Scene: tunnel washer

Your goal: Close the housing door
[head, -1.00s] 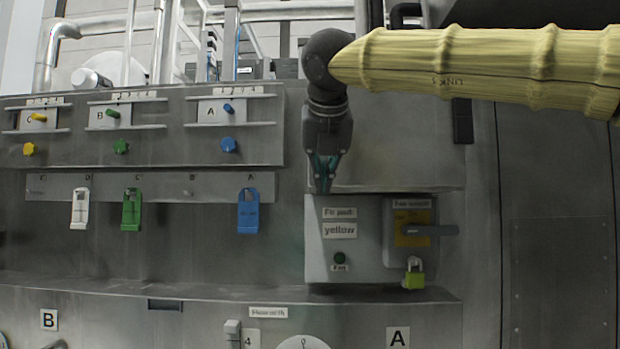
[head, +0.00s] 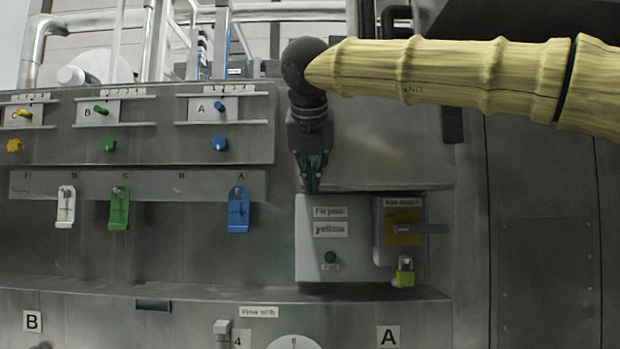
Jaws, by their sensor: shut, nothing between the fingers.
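I cannot tell for certain which part is the housing door. A light grey box (head: 312,263) with a "yellow" label and a green button stands out from the machine front, right of centre. On its right is a smaller grey housing (head: 388,255) with a yellow plate (head: 403,230), a grey lever handle (head: 422,229) and a yellow-green padlock (head: 404,273) below. My gripper (head: 311,188) points down, shut and empty, at the top left edge of the grey box. Whether it touches the box is unclear.
Left of the gripper, white, green and blue padlock-like tags (head: 238,210) hang on a lettered rail (head: 200,187). Above them is a panel (head: 160,140) with coloured knobs. A ledge (head: 200,293) runs below. A dark panel (head: 545,250) stands at right.

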